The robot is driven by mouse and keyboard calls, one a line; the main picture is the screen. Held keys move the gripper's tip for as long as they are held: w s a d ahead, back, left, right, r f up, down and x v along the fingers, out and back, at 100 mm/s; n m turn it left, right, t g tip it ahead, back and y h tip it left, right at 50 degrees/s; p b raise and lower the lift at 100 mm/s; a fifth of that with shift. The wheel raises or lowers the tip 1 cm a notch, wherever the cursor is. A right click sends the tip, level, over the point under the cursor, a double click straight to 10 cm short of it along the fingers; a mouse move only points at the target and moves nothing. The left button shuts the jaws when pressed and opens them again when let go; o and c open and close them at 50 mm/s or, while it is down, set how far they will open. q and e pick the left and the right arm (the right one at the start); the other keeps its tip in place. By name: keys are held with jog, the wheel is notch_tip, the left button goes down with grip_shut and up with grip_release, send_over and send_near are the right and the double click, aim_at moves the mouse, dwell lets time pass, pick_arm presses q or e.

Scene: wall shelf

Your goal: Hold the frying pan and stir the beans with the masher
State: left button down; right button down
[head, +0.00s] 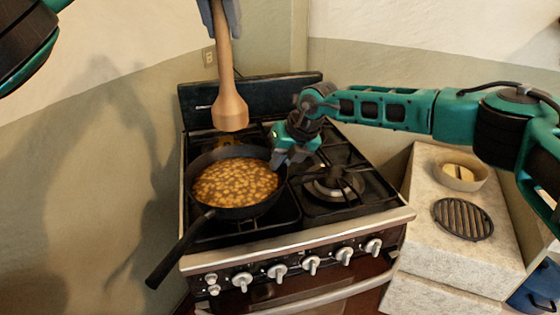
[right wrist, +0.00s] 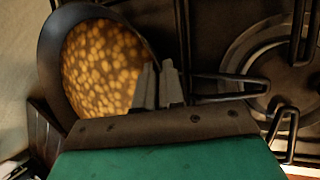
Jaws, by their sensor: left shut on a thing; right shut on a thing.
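A black frying pan (head: 210,213) full of beans (head: 235,182) sits on the left front part of the stove. Its handle (head: 180,248) points toward the lower left. My right gripper (head: 283,163) is shut on the pan's right rim; the right wrist view shows its fingers (right wrist: 159,84) at the edge beside the beans (right wrist: 100,65). My left gripper (head: 215,8) is at the top of the head view, partly cut off, shut on the wooden masher (head: 226,85). The masher hangs nearly upright, its wide end above the back of the pan and apart from the beans.
The stove (head: 290,247) has an empty right burner (head: 334,184) beside the pan and several knobs along its front. A pale counter (head: 430,215) at the right bears a bowl (head: 460,173) and a round black grate (head: 463,219). A wall stands close on the left.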

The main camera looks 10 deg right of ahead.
aim_at(219, 109)
dwell(0.8)
pick_arm(q)
jog(key=shift+w+a+f, duration=0.2)
jog(key=shift+f, duration=0.3)
jog(key=shift+s+a+f+t+h, duration=0.15)
jog(key=shift+a+f+t+h, duration=0.15)
jog(key=shift+f+t, duration=0.25)
jog(key=shift+s+a+f, duration=0.2)
jog(key=shift+s+f, duration=0.25)
jog(key=shift+f, duration=0.05)
jog(key=shift+s+a+f+t+h, duration=0.25)
jog(key=shift+s+f, duration=0.15)
jog(key=shift+s, duration=0.15)
jog(key=shift+s+a+f+t+h, duration=0.2)
jog(key=shift+s+f, duration=0.15)
jog(key=shift+s, duration=0.15)
